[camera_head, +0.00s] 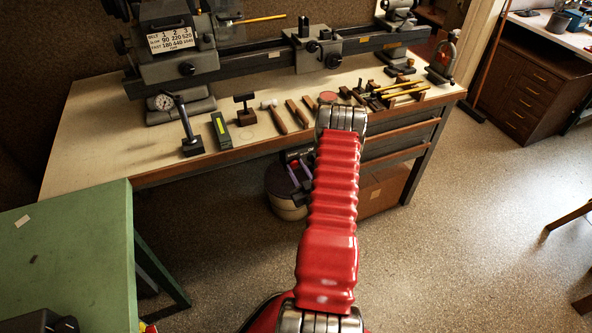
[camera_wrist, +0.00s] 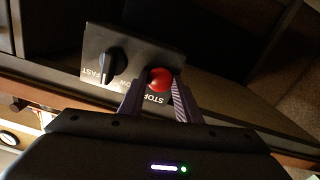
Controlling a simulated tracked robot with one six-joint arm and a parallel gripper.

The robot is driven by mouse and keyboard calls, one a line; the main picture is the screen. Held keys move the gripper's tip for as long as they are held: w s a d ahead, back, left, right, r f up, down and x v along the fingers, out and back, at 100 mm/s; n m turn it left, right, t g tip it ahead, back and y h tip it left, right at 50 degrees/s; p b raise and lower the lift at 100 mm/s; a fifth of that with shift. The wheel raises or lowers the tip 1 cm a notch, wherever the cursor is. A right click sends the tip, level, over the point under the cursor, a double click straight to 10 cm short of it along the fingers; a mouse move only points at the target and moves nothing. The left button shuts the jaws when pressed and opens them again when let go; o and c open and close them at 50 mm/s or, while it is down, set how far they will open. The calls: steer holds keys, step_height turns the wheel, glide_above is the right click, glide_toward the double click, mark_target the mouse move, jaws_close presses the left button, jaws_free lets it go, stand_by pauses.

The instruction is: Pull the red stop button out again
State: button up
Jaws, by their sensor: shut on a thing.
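The red stop button (camera_wrist: 160,79) is a round red knob on a dark control box (camera_wrist: 97,50) in the wrist view. White lettering that reads STOP is next to it, partly hidden by my fingers. My gripper (camera_wrist: 158,84) has one finger on each side of the button and is shut on it. In the head view my gripper (camera_head: 299,172) shows below the front edge of the bench, partly covered by my red arm. The button cannot be seen there.
A black knob (camera_wrist: 113,66) marked FAST sits beside the button on the same box. The workbench (camera_head: 90,140) carries a lathe (camera_head: 180,65), a hammer (camera_head: 274,116) and other tools. A green table (camera_head: 70,265) stands at the lower left. The floor at right is open.

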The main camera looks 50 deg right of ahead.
steer(key=shift+a, duration=0.15)
jaws_close()
steer(key=shift+s+a+f, duration=0.1)
steer(key=shift+s+a, duration=0.25)
steer(key=shift+s, duration=0.15)
steer(key=o, duration=1.2)
jaws_free()
steer(key=shift+d, duration=0.1)
steer(key=shift+o, duration=0.2)
steer(key=shift+s, duration=0.15)
steer(key=v, duration=1.3)
steer(key=shift+s+a, duration=0.2)
steer(key=shift+s, duration=0.05)
